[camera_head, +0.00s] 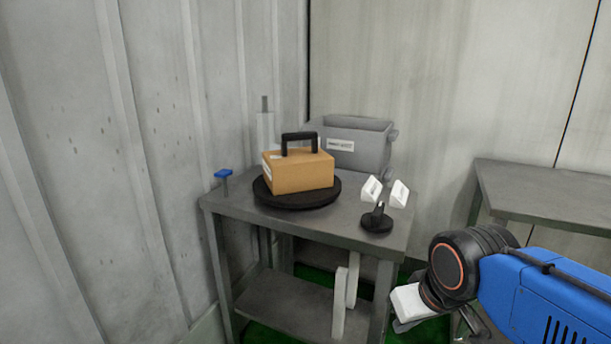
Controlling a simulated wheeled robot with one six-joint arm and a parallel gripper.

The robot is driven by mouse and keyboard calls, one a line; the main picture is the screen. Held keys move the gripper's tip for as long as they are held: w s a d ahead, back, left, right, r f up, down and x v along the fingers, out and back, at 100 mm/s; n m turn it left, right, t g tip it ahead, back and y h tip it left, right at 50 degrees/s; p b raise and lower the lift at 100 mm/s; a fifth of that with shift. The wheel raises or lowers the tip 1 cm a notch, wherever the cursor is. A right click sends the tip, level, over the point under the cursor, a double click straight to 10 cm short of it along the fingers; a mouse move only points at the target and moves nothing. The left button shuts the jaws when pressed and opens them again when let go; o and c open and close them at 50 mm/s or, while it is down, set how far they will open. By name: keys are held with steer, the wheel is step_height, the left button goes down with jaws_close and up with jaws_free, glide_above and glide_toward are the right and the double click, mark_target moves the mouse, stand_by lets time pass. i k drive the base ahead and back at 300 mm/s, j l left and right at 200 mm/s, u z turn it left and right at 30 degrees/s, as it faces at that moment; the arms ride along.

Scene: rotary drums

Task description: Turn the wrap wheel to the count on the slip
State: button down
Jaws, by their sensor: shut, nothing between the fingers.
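A round black turntable (290,203), which I take to be the wrap wheel, lies flat on the grey metal table (340,224). A tan box (300,174) with a black handle (300,140) on top sits on it. A small black stand (377,222) with two white pieces (371,189) is at the table's right front; I cannot tell whether one is the slip, and no count can be read. My gripper (404,326) is at the lower right, in front of and below the tabletop, apart from the wheel. It is shut and empty; its fingertips show only small.
A grey bin (355,145) with a white label stands behind the box. A blue-topped peg (223,175) is at the table's left edge, near the wall. Two pale upright bars (338,300) stand by the lower shelf (285,302). Another grey table (550,190) is at the right.

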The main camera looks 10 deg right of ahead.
mark_target(376, 220)
steer(key=l+u, duration=0.1)
steer(key=l, duration=0.45)
steer(key=k+l, duration=0.15)
steer(key=l, duration=0.4)
steer(key=k+l+u, duration=0.15)
steer(key=l, duration=0.4)
steer(key=i+l, duration=0.05)
